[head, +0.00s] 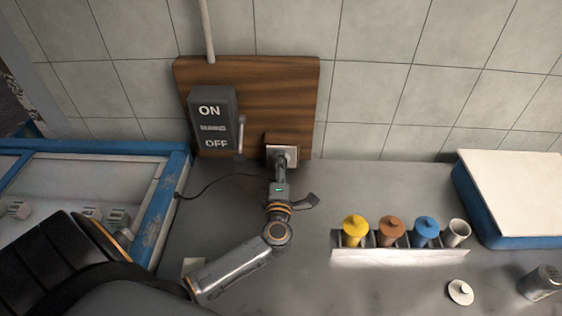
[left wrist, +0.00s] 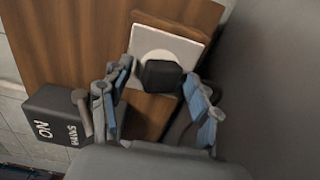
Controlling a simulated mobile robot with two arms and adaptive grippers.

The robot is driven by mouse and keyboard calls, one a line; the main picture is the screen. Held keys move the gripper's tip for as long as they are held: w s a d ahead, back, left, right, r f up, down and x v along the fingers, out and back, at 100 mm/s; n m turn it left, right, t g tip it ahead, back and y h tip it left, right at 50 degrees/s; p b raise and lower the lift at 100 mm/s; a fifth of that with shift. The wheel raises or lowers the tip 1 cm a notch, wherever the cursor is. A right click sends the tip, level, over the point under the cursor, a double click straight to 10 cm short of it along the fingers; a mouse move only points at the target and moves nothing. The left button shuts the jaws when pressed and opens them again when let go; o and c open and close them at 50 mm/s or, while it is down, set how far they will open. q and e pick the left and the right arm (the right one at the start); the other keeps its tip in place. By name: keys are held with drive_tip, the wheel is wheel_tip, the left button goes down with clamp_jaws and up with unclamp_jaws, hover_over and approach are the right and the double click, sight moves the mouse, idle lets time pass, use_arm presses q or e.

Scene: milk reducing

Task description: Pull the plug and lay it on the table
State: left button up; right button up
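The black plug (left wrist: 163,75) sits in a white wall socket (left wrist: 188,49) on a wooden board (left wrist: 60,40). In the head view the socket (head: 291,154) is at the board's lower right, and my gripper largely hides the plug. A thin dark cable (head: 215,182) runs left from there along the table (head: 330,290). My left gripper (head: 281,168) is right in front of the socket. In the left wrist view the gripper (left wrist: 157,78) is open, one finger on each side of the plug with gaps between. My right gripper is not in view.
A mains switch box (head: 212,118) with a side lever (head: 240,136) is left of the socket. A rack (head: 400,257) holds yellow, brown and blue capped containers and an open one. A blue-white box (head: 512,195) stands right. Table between gripper and rack is mostly clear.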

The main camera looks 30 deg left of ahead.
use_arm(q)
drive_tip(key=shift+f+p, duration=0.1)
drive_tip(key=shift+p, duration=0.2)
idle(0.9)
clamp_jaws()
drive_tip(key=shift+r, duration=0.2)
drive_tip(key=shift+s, duration=0.1)
drive_tip(key=shift+s+d+f, duration=0.15)
drive_tip(key=shift+s+d, duration=0.05)
drive_tip(key=shift+s, duration=0.05)
drive_tip(key=shift+p+v, duration=0.45)
drive_tip(key=shift+v, duration=2.15)
